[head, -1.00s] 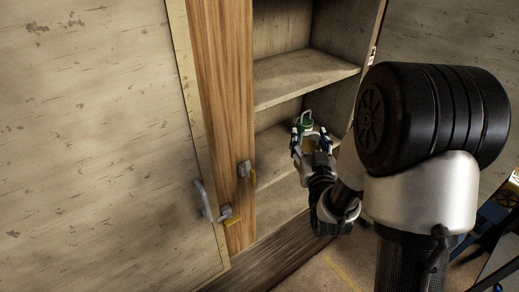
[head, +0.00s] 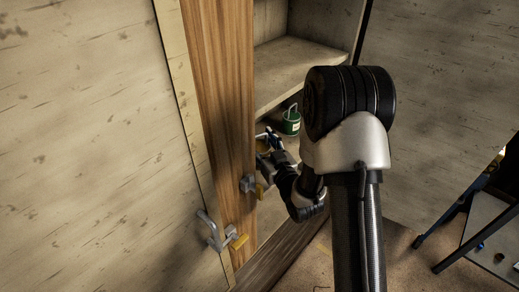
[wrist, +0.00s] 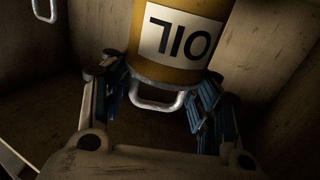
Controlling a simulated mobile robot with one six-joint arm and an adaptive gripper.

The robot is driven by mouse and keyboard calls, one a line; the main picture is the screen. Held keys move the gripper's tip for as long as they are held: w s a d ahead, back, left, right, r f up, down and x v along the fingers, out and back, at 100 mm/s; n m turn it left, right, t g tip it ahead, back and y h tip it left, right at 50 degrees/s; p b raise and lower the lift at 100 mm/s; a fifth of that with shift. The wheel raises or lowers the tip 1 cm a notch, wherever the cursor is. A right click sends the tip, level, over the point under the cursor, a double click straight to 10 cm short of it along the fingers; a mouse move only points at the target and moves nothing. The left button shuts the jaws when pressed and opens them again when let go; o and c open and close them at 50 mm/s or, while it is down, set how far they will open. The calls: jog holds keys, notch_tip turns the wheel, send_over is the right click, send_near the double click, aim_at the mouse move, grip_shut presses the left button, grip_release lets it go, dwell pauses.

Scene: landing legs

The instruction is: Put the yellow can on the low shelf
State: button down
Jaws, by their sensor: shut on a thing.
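The yellow can (wrist: 180,35) fills the top of the wrist view, its white OIL label upside down in the picture. A metal handle (wrist: 160,104) shows at its near end. My gripper (wrist: 162,88) is shut on the can, with blue-padded fingers to either side. In the head view my gripper (head: 268,142) is at the cabinet opening, close to the wooden post; the yellow can is not distinguishable there. The lower shelf (head: 279,130) is partly hidden by my arm. Whether the can touches it, I cannot tell.
A green can (head: 291,122) with a handle stands on the lower shelf, right of my gripper. An upper shelf (head: 300,72) is above. The wooden post (head: 205,90) and metal latches (head: 248,184) are close on the left. A table (head: 485,235) stands at right.

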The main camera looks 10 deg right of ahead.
aim_at(259, 149)
jog(key=shift+f+b, duration=0.3)
jog(key=shift+f, duration=1.05)
jog(key=shift+f, duration=0.2)
jog(key=c, duration=0.6)
grip_release()
